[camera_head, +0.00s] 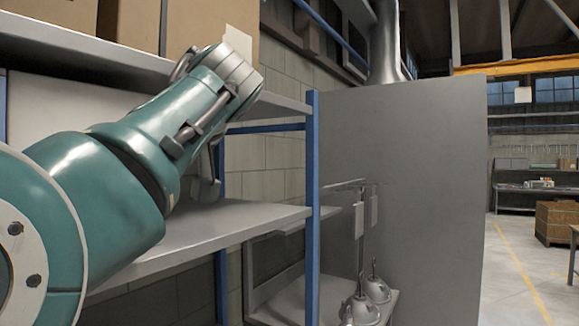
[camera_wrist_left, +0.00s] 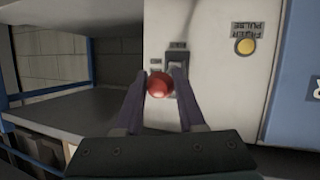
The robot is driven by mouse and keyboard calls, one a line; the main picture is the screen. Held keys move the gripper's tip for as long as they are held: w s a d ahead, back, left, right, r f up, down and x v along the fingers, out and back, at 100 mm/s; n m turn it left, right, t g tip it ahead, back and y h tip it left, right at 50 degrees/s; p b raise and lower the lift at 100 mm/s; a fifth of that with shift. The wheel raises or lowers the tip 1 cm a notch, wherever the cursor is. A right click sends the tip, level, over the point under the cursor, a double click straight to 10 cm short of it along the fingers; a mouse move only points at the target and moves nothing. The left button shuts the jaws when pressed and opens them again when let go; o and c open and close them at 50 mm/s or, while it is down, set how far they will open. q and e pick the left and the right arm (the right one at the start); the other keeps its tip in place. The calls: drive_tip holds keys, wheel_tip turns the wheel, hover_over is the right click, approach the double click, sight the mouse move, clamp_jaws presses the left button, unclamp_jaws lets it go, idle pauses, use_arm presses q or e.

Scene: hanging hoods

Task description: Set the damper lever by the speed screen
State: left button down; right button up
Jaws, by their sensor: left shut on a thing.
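In the left wrist view, a round red knob (camera_wrist_left: 159,84) sits between the two dark fingers of my left gripper (camera_wrist_left: 166,84). The gripper is shut on this knob, which looks like the damper lever's end. A grey mount (camera_wrist_left: 178,56) on a pale panel is just behind it; most of the lever is hidden. In the head view my left arm reaches in from the left past the shelves, and its gripper cannot be made out. No speed screen can be made out in either view. My right gripper is in neither view.
A yellow button (camera_wrist_left: 244,46) with an upside-down label is on the pale panel (camera_wrist_left: 215,75), beside a blue panel (camera_wrist_left: 298,90). In the head view, a blue-posted shelf (camera_head: 312,200) is close to my arm.

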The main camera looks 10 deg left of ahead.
use_arm(q)
drive_tip(key=shift+r, duration=0.25)
drive_tip(key=c, duration=0.9)
unclamp_jaws()
drive_tip(key=o, duration=0.4)
drive_tip(key=shift+f, duration=0.15)
drive_tip(key=shift+s+d, duration=0.1)
drive_tip(key=b+v, duration=0.7)
drive_tip(key=v, duration=0.2)
drive_tip(key=shift+s+d, duration=0.25)
drive_tip(key=shift+d, duration=0.05)
